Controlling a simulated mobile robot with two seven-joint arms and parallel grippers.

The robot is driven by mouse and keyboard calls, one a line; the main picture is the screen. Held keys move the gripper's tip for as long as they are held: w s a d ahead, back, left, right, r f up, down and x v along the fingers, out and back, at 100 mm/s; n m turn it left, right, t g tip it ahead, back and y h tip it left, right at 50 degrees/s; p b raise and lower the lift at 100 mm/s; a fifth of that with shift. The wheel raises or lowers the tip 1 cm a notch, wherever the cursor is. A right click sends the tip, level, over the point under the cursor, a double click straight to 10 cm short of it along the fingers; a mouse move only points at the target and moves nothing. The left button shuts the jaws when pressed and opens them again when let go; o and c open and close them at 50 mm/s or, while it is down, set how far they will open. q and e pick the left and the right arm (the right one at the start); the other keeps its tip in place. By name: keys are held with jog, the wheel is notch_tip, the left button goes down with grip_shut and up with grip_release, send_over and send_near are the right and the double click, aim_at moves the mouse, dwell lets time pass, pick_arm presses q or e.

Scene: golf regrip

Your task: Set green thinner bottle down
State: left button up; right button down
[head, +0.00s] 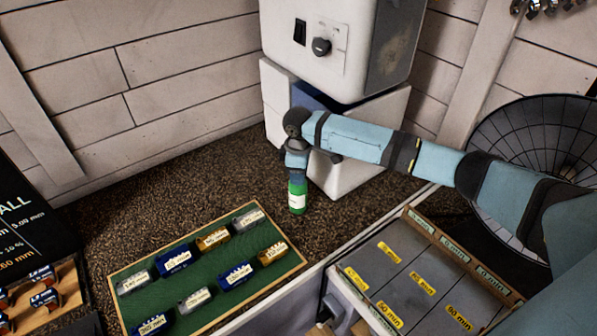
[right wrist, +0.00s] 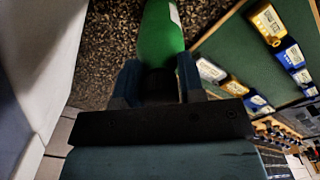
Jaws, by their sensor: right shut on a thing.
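The green thinner bottle (head: 297,196) is upright on or just above the brown speckled surface, between the green tray and the white machine. It has a white label near its lower part. My right gripper (head: 297,165) is shut on the bottle's top from above. In the right wrist view the bottle (right wrist: 160,35) stands between the two fingers of my right gripper (right wrist: 160,82). I cannot tell whether its base touches the surface. My left gripper is not in view.
A wooden-edged green tray (head: 215,285) with several labelled blue, grey and gold blocks lies left of the bottle. A white machine (head: 335,45) stands behind. A box with grey labelled compartments (head: 385,250) is at the front right. The speckled surface (head: 190,190) at left is clear.

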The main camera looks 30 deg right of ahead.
jog(key=shift+s, duration=0.1)
jog(key=c, duration=0.7)
grip_release()
